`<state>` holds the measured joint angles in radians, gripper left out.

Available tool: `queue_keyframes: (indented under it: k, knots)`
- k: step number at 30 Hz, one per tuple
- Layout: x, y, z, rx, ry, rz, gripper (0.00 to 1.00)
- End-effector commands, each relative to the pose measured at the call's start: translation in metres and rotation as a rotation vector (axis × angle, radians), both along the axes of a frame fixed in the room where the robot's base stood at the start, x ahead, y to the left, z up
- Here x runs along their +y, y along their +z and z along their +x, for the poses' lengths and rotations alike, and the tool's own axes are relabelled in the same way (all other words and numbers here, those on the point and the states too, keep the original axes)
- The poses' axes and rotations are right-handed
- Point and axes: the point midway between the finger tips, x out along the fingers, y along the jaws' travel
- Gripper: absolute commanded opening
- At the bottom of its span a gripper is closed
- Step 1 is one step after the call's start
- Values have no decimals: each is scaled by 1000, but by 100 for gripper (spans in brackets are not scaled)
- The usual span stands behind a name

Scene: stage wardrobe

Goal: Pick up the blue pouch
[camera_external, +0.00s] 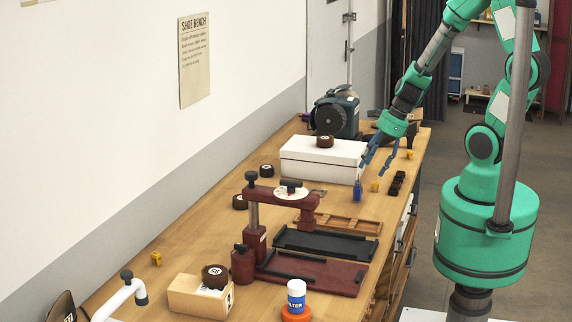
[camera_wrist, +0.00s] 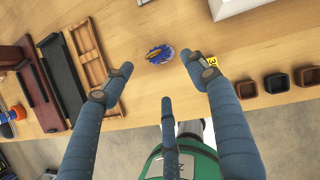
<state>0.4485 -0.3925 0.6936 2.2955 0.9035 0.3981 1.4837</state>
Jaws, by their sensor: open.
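The small blue pouch (camera_external: 357,190) stands on the wooden bench in front of the white box, in the external view. In the wrist view the pouch (camera_wrist: 160,54) shows as a small blue shape with some orange, on bare wood. My gripper (camera_external: 376,158) is above the bench, a little above and right of the pouch in the external view. In the wrist view my gripper (camera_wrist: 159,73) has its blue fingers spread, with nothing between them. The pouch appears just beyond the fingertips, between the left and right ones, and apart from them.
The white box (camera_external: 320,158) with a dark roll on it is close behind the pouch. A yellow tag (camera_external: 375,185) and several small dark cups (camera_external: 397,184) lie to the right. A wooden tray (camera_external: 338,223) and a dark red press (camera_external: 278,194) are nearer the camera.

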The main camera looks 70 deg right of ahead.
Motion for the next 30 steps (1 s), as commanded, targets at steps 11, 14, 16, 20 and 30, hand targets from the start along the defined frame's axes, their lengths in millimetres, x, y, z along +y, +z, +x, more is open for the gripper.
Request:
queue_keyframes:
  k: [11, 14, 16, 20, 30]
  knots:
    - [7, -41, 16, 0, 1, 0, 58]
    - [7, -42, 17, 0, 1, 0, 58]
    - [7, -41, 17, 0, 1, 0, 58]
    - [7, -41, 17, 0, 1, 0, 58]
    - [9, -59, 24, 1, 2, 0, 58]
